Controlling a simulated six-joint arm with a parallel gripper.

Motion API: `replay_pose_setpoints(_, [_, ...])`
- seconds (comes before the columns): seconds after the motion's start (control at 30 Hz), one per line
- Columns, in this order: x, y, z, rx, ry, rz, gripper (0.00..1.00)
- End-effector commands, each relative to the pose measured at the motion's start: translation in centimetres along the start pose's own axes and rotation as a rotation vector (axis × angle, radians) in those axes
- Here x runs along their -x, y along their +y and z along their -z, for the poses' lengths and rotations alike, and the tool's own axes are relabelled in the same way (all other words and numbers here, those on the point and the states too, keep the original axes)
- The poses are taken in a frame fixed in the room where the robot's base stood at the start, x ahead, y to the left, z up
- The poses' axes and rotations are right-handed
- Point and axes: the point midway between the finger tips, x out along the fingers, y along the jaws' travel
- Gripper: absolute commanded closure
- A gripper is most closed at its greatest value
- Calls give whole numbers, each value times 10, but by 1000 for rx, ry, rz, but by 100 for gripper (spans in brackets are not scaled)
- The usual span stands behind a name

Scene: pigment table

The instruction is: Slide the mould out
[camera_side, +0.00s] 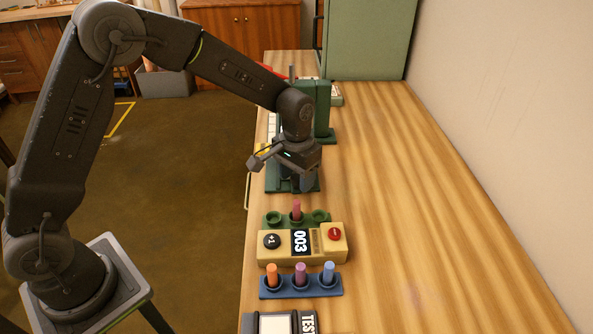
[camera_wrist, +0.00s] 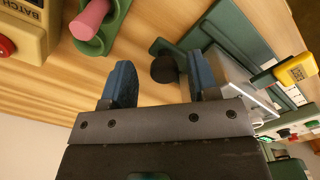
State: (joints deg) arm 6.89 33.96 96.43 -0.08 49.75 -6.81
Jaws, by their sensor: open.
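A dark round piece (camera_wrist: 163,69), which looks like the mould, sits at the end of a green arm on the green press base (camera_wrist: 240,40) in the wrist view. My gripper (camera_side: 304,184) is open, low over the front of the green press (camera_side: 322,105) in the side view. In the wrist view its two blue fingers are spread, with the dark piece beyond the gap between them. Nothing is seen held. In the side view my gripper and wrist hide the dark piece.
A green holder (camera_side: 272,219) with a pink stick (camera_side: 296,209) stands in front of the press. Nearer are a yellow counter box (camera_side: 270,254) reading 003 and a blue rack (camera_side: 314,284) with three coloured sticks. The table's right side is clear.

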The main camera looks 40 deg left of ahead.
Motion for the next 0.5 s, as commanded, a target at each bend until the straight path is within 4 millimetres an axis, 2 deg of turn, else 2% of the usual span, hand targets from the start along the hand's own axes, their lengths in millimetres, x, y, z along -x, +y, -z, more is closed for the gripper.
replay_pose_setpoints(0.17, [15, 0, 1, 0, 5, 0, 46])
replay_pose_setpoints(0.5, [88, 0, 0, 0, 5, -1, 46])
